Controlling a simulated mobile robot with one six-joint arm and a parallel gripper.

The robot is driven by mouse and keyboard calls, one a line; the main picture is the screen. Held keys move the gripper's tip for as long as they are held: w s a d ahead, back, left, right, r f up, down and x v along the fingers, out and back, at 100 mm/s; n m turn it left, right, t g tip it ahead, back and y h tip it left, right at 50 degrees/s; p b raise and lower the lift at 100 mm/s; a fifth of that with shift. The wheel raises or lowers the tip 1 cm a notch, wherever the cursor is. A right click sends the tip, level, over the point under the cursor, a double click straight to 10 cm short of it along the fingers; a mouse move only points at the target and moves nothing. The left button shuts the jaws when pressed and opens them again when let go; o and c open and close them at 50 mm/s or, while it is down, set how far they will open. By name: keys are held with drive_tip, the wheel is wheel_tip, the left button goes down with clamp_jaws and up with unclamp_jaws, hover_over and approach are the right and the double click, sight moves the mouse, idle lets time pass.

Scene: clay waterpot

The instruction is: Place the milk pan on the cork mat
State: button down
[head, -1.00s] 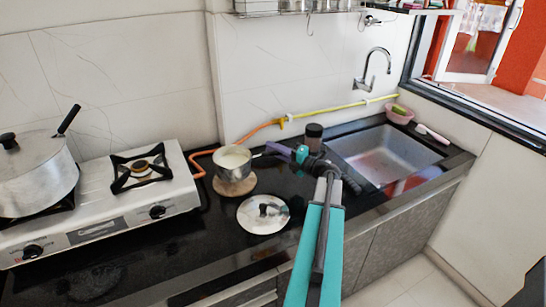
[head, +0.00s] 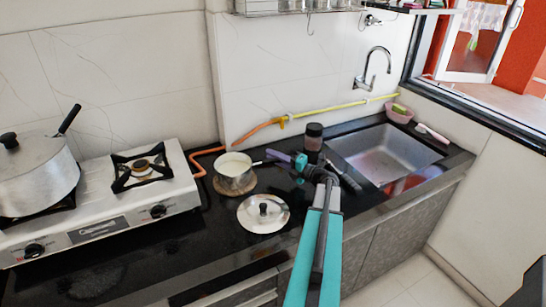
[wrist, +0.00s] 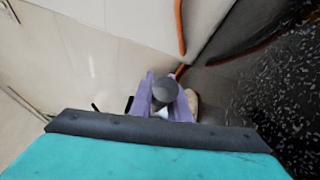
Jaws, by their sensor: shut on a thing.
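The small metal milk pan (head: 236,178), with pale contents, sits upright over the round cork mat (head: 232,194) in the head view. Its base appears to rest on the mat, whose front rim shows below it. My gripper (head: 276,157), with purple fingers, is to the right of the pan, shut on its handle (head: 257,163). In the wrist view the purple fingers of my gripper (wrist: 165,100) close around a dark grey round end, which looks like the handle. The pan body is largely hidden there.
A metal lid (head: 252,218) lies on the black counter in front of the mat. A dark-lidded jar (head: 314,143) and the sink (head: 385,153) are to the right. The gas stove (head: 140,205) with a large pot (head: 35,178) is at left.

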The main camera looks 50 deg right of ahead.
drive_tip(key=c, duration=1.7)
unclamp_jaws()
drive_tip(key=shift+r, duration=0.15)
drive_tip(key=s, duration=0.4)
drive_tip(key=s+b, duration=0.1)
drive_tip(key=s, duration=0.3)
drive_tip(key=s+d+b, duration=0.1)
drive_tip(key=s, duration=0.3)
drive_tip(key=shift+f, duration=0.3)
drive_tip(key=shift+d, duration=0.1)
